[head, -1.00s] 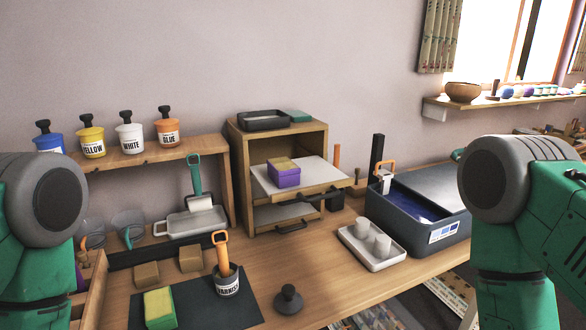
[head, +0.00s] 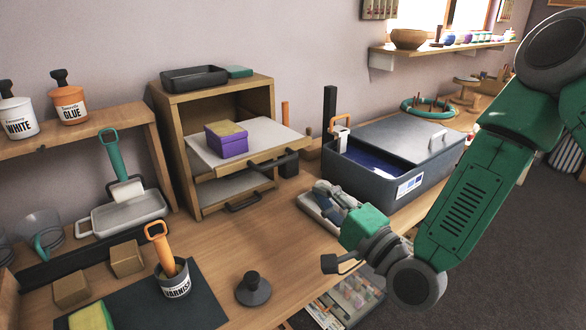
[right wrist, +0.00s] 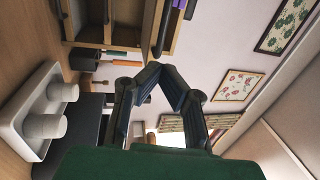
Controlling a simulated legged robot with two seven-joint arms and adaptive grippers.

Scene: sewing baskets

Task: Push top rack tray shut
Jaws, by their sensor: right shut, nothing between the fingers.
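The wooden rack (head: 183,180) stands on the bench against the wall. Its top tray (head: 262,138) is pulled out past the rack's front and has a dark handle (head: 272,165). A purple box with a yellowish top (head: 228,145) sits on this tray. The lower tray (head: 222,190) lies inside the rack, its handle at the front. My right gripper (head: 322,188) is shut and empty, low in front and to the right of the top tray, apart from it, over the white dish. Its closed fingers show in the right wrist view (right wrist: 158,72). My left gripper is out of view.
A white dish with cups (right wrist: 28,125) lies beneath my right gripper and is partly hidden in the head view. A dark blue bin (head: 410,185) stands right of the rack. A grey knob (head: 253,288) and a varnish pot (head: 174,282) stand in front.

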